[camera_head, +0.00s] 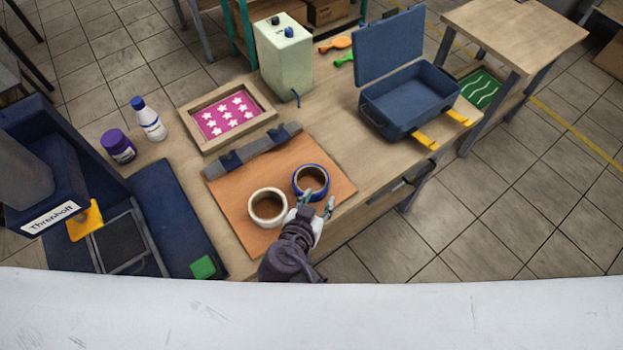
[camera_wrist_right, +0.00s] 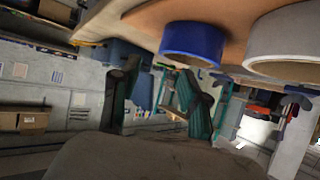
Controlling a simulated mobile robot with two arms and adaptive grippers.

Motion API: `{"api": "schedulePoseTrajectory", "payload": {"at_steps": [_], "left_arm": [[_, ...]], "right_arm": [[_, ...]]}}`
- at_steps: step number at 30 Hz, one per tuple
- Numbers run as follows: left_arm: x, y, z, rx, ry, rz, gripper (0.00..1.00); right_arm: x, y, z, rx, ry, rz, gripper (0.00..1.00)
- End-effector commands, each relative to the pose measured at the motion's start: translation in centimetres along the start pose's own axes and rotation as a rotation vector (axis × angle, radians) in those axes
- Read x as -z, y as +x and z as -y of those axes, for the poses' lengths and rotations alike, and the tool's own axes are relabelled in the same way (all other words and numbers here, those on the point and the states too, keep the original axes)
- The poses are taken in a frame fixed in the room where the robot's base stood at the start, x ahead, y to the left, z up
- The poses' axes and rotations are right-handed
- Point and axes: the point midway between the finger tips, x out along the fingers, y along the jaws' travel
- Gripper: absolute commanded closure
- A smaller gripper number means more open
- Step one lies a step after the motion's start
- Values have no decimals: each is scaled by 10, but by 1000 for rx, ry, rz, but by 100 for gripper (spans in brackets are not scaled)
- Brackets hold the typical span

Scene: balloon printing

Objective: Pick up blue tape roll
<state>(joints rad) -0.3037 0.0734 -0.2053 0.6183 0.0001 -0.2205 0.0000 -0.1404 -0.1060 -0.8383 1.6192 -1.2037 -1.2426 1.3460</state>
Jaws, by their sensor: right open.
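The blue tape roll (camera_head: 311,181) lies flat on the orange-brown board (camera_head: 235,205) on the workbench; it also shows at the top of the right wrist view (camera_wrist_right: 193,42). A white tape roll (camera_head: 267,207) lies just left of it, and it shows at the upper right of the wrist view (camera_wrist_right: 285,45). My right gripper (camera_head: 318,203) is at the near side of the blue roll, close to it. Its two fingers are apart with nothing between them, and they also show in the wrist view (camera_wrist_right: 160,100). Whether a finger touches the roll is unclear. My left gripper is not in view.
A grey clamp bar (camera_head: 255,150) runs along the board's far edge. Behind it is a framed pink star screen (camera_head: 227,117). An open blue case (camera_head: 410,105) stands to the right. A purple jar (camera_head: 118,147) and a white bottle (camera_head: 149,120) stand left.

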Motion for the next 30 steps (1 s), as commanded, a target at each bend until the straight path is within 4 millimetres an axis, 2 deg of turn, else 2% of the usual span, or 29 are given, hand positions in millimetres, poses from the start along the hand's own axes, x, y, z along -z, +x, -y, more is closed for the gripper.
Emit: {"api": "schedulePoseTrajectory", "payload": {"at_steps": [8, 16, 25, 26, 30], "left_arm": [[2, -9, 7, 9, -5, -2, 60], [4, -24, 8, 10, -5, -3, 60], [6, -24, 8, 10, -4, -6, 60], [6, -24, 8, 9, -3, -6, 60], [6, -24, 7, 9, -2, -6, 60]], "right_arm": [[2, 22, 0, -2, -2, -1, 55], [-1, 58, 3, -2, -3, 0, 55], [-3, 65, 3, 0, 0, 3, 55], [-3, 65, 3, 0, 0, 3, 56], [-3, 65, 3, 0, 0, 3, 80]]}}
